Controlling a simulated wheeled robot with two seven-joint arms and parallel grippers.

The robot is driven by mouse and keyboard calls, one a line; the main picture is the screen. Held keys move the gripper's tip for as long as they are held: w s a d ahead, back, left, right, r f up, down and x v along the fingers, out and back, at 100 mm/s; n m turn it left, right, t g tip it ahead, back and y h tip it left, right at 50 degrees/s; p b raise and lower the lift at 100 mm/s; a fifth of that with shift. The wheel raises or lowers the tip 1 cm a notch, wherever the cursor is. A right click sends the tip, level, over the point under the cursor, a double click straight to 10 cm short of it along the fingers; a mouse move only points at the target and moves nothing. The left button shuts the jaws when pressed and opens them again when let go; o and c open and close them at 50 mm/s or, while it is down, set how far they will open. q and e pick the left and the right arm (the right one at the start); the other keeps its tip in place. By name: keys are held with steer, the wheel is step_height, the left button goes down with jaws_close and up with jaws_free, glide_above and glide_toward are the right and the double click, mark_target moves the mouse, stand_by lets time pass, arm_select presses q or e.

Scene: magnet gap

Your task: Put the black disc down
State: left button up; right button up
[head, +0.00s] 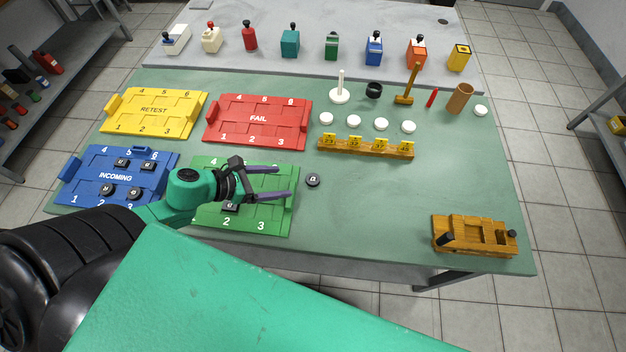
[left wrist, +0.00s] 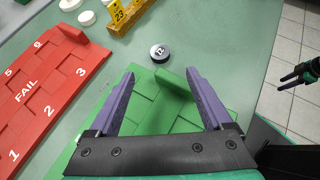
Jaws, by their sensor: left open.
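A small black disc (head: 312,180) with a pale label lies flat on the green table, just right of the green tray (head: 285,222). In the left wrist view the disc (left wrist: 160,53) sits beyond my fingertips, apart from both. My left gripper (head: 287,182) is open and empty over the green tray's right part, its purple fingers pointing at the disc; it also shows in the left wrist view (left wrist: 160,73). What looks like my right gripper (left wrist: 300,75) is at the right edge of that view, too small to read.
A dark piece (head: 231,207) sits in the green tray. The blue INCOMING tray (head: 80,163) holds several dark pieces. Yellow RETEST (head: 190,103) and red FAIL (head: 215,140) trays lie behind. A numbered wooden rack (head: 365,150) and wooden holder (head: 475,248) stand right, with clear table between.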

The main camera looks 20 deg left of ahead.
mark_target(311, 179)
arm_select(q)
steer(key=x, duration=0.5)
steer(key=shift+w+d+f+b, duration=0.1)
steer(key=shift+b, duration=0.2)
steer(key=p+x, duration=0.1)
steer(key=x, duration=0.3)
steer(key=shift+w+d+f, duration=0.2)
steer(key=shift+f, duration=0.15)
jaws_close()
